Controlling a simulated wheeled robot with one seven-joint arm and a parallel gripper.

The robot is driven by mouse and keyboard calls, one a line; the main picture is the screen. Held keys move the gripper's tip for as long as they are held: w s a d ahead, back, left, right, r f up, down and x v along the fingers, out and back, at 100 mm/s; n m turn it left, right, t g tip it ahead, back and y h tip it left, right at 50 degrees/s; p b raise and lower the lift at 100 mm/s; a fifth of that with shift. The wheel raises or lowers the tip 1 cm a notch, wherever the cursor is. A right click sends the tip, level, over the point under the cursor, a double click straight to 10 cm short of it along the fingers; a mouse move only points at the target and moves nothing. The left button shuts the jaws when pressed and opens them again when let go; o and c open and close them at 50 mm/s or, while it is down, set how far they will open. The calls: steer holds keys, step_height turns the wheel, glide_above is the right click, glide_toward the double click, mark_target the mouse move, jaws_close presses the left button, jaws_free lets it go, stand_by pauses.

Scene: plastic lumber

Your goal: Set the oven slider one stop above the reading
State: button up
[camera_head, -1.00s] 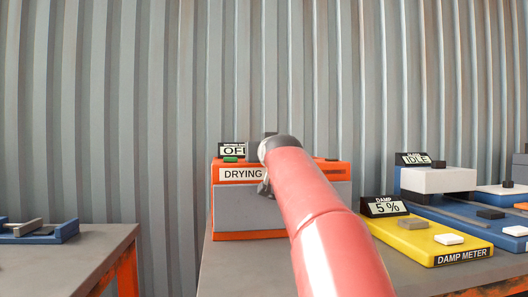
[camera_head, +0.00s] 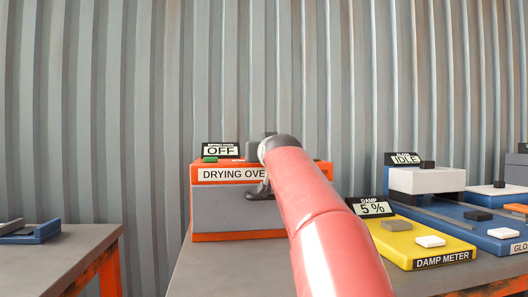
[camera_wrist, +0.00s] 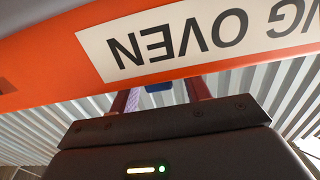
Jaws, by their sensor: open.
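The orange and grey drying oven (camera_head: 240,208) stands on the table, with its "DRYING OVEN" label (camera_head: 222,175) partly behind my arm. Its display (camera_head: 219,150) reads OFF, and a small green block (camera_head: 210,159) sits below the display. The oven slider cannot be made out; my arm hides the oven's right part. The damp meter (camera_head: 432,245) is yellow and its display (camera_head: 372,207) reads 5 %. My gripper (camera_head: 262,192) is at the oven's front, mostly hidden by my arm. In the wrist view my gripper (camera_wrist: 160,90) has its fingers apart, close to the upside-down label (camera_wrist: 180,42).
A blue device with a white block (camera_head: 427,180) and an IDLE display (camera_head: 404,159) stands behind the damp meter. A second table (camera_head: 60,262) at left carries a blue holder (camera_head: 35,234). A gap separates the two tables. A corrugated wall (camera_head: 120,110) stands behind.

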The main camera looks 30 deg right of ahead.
steer(key=b+v, duration=0.2)
steer(key=v, duration=0.5)
steer(key=shift+s, duration=0.4)
steer(key=shift+s+a, duration=0.1)
steer(key=shift+a, duration=0.05)
